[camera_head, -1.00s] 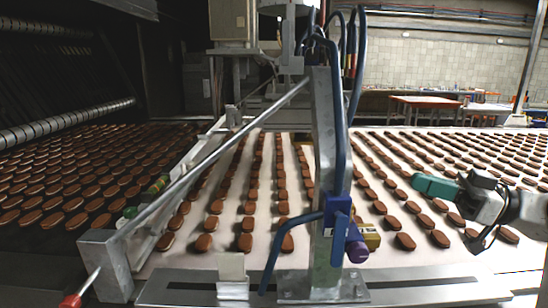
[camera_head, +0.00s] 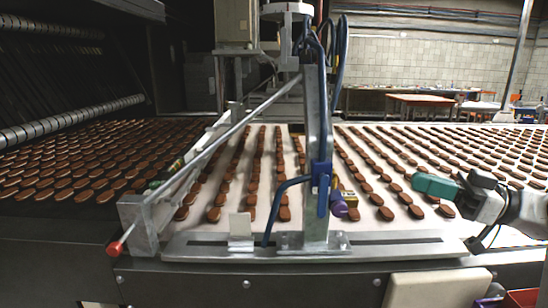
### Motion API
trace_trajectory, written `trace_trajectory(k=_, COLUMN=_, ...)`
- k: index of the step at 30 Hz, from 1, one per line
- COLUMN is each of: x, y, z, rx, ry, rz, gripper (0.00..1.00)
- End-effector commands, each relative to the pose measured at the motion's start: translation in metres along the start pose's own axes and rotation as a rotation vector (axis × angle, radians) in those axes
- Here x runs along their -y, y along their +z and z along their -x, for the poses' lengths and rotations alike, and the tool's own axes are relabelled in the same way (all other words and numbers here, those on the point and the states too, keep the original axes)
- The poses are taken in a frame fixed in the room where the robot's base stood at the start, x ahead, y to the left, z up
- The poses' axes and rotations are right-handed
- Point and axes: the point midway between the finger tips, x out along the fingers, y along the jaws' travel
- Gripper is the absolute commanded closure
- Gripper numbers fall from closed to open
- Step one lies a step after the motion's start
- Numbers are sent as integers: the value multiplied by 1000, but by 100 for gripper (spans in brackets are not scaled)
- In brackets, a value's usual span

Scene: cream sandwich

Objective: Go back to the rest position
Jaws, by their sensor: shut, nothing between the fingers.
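My gripper (camera_head: 436,186) enters from the right edge, with green fingers pointing left. It is shut and empty, held in the air in front of the belt as seen here. Brown oval cream sandwiches (camera_head: 283,214) lie in rows on the white conveyor belt (camera_head: 262,208). The fingertips hide a few of them. No sandwich is in the gripper.
A metal post (camera_head: 317,150) with blue hoses stands at the belt's front edge. A slanted rod (camera_head: 215,145) with a red knob runs to its left. A red container (camera_head: 524,299) shows at the lower right. A brown table (camera_head: 425,103) stands far back.

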Motion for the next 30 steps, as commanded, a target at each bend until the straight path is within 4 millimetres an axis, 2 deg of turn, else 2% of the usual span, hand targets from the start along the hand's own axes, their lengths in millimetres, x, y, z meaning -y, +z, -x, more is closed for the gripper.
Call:
trace_trajectory(k=1, x=0, y=10, z=-1, rx=12, ry=6, rz=-14, gripper=100)
trace_trajectory(k=8, x=2, y=47, z=-1, rx=69, ry=43, rz=-71, gripper=100)
trace_trajectory(k=11, x=4, y=69, z=-1, rx=102, ry=64, rz=-105, gripper=100)
trace_trajectory(k=17, x=11, y=128, z=0, rx=196, ry=121, rz=-195, gripper=100)
trace_trajectory(k=20, x=19, y=168, z=3, rx=261, ry=161, rz=-256, gripper=100)
trace_trajectory(k=23, x=33, y=219, z=8, rx=348, ry=213, rz=-334, gripper=100)
trace_trajectory(k=26, x=57, y=283, z=19, rx=464, ry=286, rz=-431, gripper=100)
trace_trajectory(k=27, x=69, y=308, z=24, rx=514, ry=318, rz=-471, gripper=100)
trace_trajectory(k=30, x=102, y=367, z=42, rx=641, ry=404, rz=-564, gripper=100)
